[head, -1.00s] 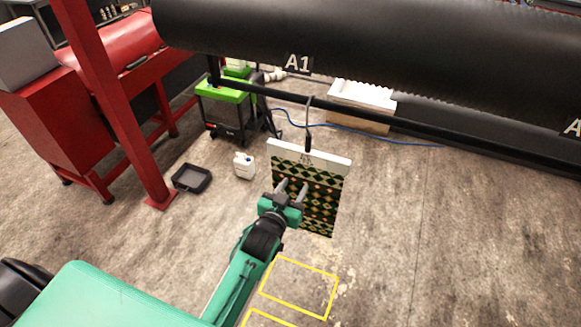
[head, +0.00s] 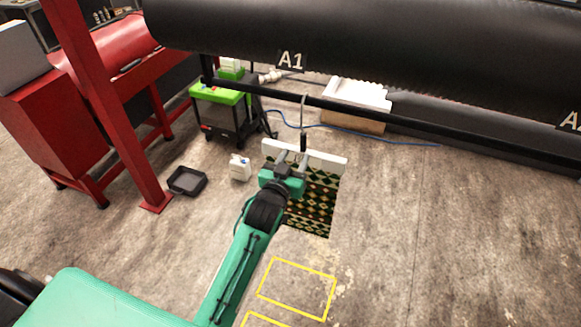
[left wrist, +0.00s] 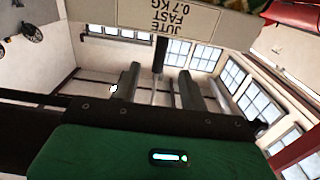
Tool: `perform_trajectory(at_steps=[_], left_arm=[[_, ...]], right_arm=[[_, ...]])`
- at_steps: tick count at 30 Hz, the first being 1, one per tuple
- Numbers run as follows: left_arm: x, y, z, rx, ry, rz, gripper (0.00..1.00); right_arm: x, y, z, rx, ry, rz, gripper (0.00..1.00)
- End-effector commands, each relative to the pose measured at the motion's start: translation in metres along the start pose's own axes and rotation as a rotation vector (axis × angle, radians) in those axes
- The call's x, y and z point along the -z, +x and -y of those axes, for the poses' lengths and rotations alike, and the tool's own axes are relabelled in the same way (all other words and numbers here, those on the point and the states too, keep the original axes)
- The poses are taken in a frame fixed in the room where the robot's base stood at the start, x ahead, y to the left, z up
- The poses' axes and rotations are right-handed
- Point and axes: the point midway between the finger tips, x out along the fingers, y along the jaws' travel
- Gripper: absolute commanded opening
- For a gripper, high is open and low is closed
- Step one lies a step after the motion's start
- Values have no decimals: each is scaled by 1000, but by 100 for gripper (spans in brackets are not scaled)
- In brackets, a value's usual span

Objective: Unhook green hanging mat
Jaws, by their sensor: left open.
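The green patterned mat (head: 318,205) hangs from a white bar (head: 325,161) at its top edge. A dark hook (head: 303,135) holds the bar from the black rail (head: 370,124) under the large roller. My left gripper (head: 293,157) is open, in front of the mat's upper left part, with its fingers overlapping the bar in the head view. In the left wrist view the bar (left wrist: 180,18) shows upside-down lettering, "JUTE FAST 0.7 KG", above and beyond the two spread fingers (left wrist: 160,85). Nothing shows between the fingers. Whether they touch the bar, I cannot tell. My right gripper is not in view.
A large black roller marked A1 (head: 350,50) spans the top. A red frame post (head: 100,110) stands left. A green-topped cart (head: 230,110), a white jug (head: 240,167) and a black tray (head: 187,181) are behind. Yellow outlines (head: 297,290) mark open floor in front.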

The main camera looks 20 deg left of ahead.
Motion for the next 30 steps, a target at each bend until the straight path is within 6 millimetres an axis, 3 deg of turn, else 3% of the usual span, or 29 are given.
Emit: perform_trajectory(at_steps=[10,30], left_arm=[[-1,29,0,-1,0,-2,44],[0,74,0,1,-1,0,44]], right_arm=[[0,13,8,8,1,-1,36],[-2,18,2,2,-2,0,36]])
